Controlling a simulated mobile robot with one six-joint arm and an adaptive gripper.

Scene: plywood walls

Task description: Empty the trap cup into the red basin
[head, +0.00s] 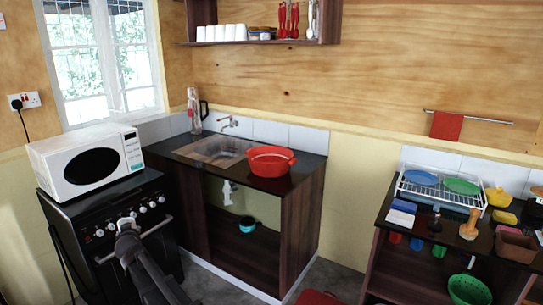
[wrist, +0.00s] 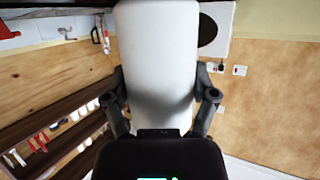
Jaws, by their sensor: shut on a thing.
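The red basin (head: 270,160) stands on the dark counter, right of the sink. My gripper (wrist: 160,86) is shut on a smooth white cylinder, which looks like the trap cup (wrist: 157,40), with one finger on each side. Its contents and far end are hidden. In the head view my arm reaches up in front of the cooker, left of the basin and apart from it. The held cup cannot be made out there. A white trap fitting (head: 227,192) hangs under the sink (head: 214,150).
A teal and black pot (head: 247,225) sits on the cabinet floor. A microwave (head: 90,160) stands on the black cooker (head: 112,222). A tap (head: 230,122) rises behind the sink. Some floor is clear between the cabinets.

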